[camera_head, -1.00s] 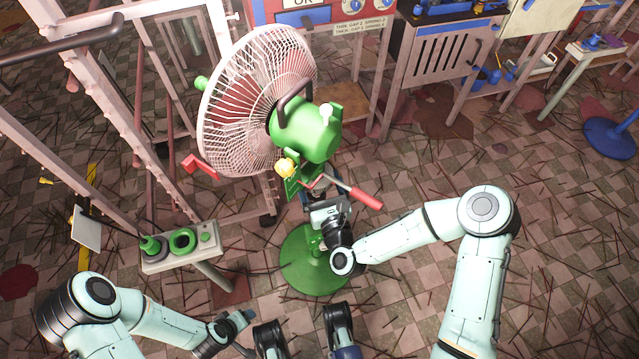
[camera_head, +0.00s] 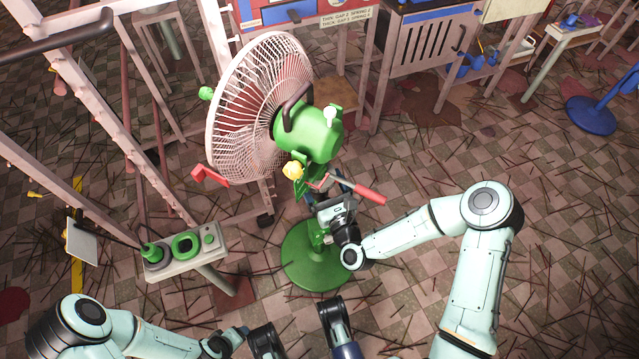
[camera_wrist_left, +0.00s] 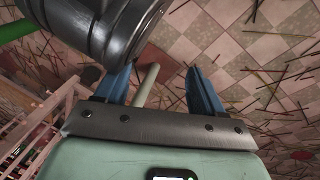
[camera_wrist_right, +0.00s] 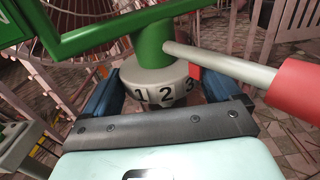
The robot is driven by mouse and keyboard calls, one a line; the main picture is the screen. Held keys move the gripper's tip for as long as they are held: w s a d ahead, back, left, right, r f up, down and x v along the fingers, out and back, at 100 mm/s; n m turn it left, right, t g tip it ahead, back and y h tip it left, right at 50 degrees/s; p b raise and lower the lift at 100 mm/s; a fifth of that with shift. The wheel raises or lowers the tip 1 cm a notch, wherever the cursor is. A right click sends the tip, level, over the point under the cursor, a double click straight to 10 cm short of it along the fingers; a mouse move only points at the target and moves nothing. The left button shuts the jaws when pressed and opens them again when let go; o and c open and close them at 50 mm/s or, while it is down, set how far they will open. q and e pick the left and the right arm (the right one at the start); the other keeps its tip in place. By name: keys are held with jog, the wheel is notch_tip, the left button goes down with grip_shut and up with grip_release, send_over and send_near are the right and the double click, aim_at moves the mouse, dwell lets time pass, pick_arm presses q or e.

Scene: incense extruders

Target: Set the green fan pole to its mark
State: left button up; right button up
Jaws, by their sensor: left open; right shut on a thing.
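The green fan (camera_head: 308,132) stands upright on its round green base (camera_head: 318,272), with a pale wire cage facing left. Its pole passes through a pale collar marked 1, 2, 3 (camera_wrist_right: 163,84), seen in the right wrist view; the green pole (camera_wrist_right: 152,45) rises above it. My right gripper (camera_head: 326,190) is shut on this collar, with a finger on each side. A pale rod with a red handle (camera_head: 357,190) sticks out beside the pole. My left gripper (camera_wrist_left: 160,80) is open and empty, low in the head view, away from the pole.
A small stand (camera_head: 190,256) with green rings is at the left, near a pale metal frame (camera_head: 105,130). A machine with a printed label (camera_head: 346,17) stands behind the fan. A blue round base (camera_head: 590,115) is far right. Thin sticks litter the checkered floor.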

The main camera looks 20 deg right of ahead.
jog(key=shift+s+f, duration=0.15)
jog(key=shift+f, duration=0.25)
jog(key=o, duration=1.2)
pick_arm(q)
jog(key=w+r+t+p, duration=0.1)
jog(key=w+r+p, duration=0.1)
jog(key=w+r, duration=0.1)
jog(key=s+d+r+g+h+p, duration=0.1)
jog(key=s+d+r+p, duration=0.2)
jog(key=s, duration=0.2)
jog(key=shift+s+d+r+m, duration=0.15)
jog(key=shift+s+r+m, duration=0.05)
jog(key=shift+m, duration=0.1)
pick_arm(e)
jog(key=s, duration=1.3)
jog(key=shift+s+d, duration=0.15)
jog(key=shift+d, duration=0.1)
